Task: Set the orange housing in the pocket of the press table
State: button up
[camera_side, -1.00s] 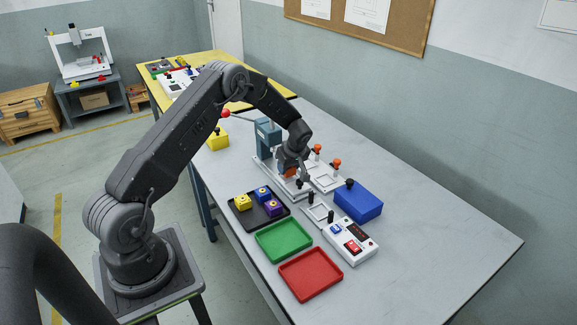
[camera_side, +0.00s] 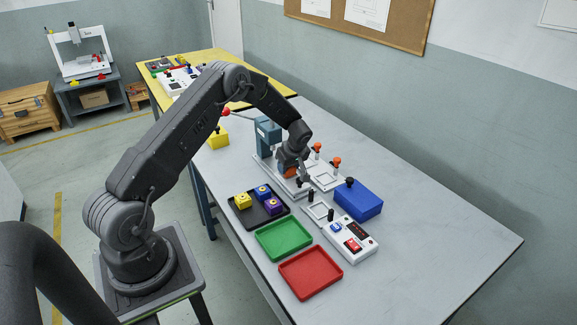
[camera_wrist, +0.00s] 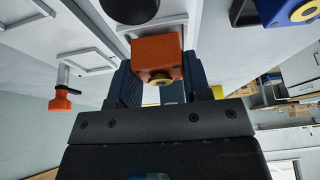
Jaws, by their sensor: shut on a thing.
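The orange housing (camera_wrist: 158,55) sits between my two fingers in the wrist view, with a yellow ring on its face. My gripper (camera_wrist: 158,68) is shut on it. In the side view the housing (camera_side: 289,171) shows as a small orange patch under my gripper (camera_side: 291,168), over the white base of the blue press (camera_side: 268,136). The pocket of the press table is hidden behind my gripper and the housing in the side view. I cannot tell whether the housing touches the table.
A black tray (camera_side: 272,222) with yellow, blue and purple housings lies just in front of the press. Green (camera_side: 284,254) and red (camera_side: 325,284) trays lie nearer. White frames with orange-knobbed clamps (camera_side: 336,162), a blue box (camera_side: 358,203) and a button panel (camera_side: 360,253) stand to the right.

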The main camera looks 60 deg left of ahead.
jog(key=shift+f, duration=0.2)
dwell(0.4)
jog(key=o, duration=1.3)
jog(key=shift+c, duration=0.2)
jog(key=shift+r, duration=3.95)
